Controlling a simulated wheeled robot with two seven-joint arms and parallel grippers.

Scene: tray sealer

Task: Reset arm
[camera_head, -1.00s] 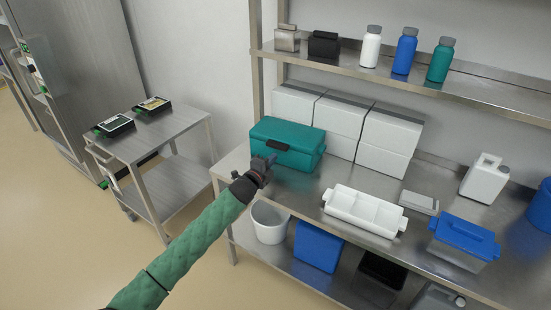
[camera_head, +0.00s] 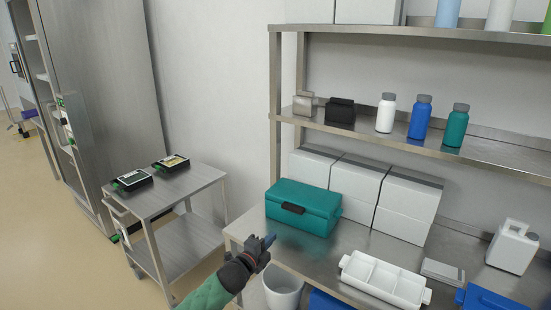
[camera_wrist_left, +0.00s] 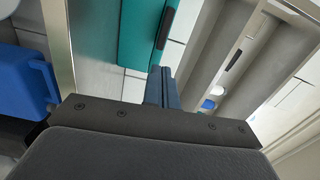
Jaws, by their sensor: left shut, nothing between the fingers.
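My left arm, in a green quilted sleeve, comes in from the bottom of the head view. Its gripper (camera_head: 266,243) is shut and empty, in front of the teal case (camera_head: 303,207) near the left end of the steel bench (camera_head: 342,250). In the left wrist view the closed fingers (camera_wrist_left: 162,88) point toward the teal case (camera_wrist_left: 140,35), with no thing between them. I cannot tell whether they touch the case. My right gripper is not in either view.
A white divided tray (camera_head: 386,279) and white boxes (camera_head: 404,205) stand on the bench. A shelf (camera_head: 375,139) with bottles is above. A steel cart (camera_head: 180,187) with two black devices stands left. A white bin (camera_head: 283,290) is below the bench. Floor left of the cart is clear.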

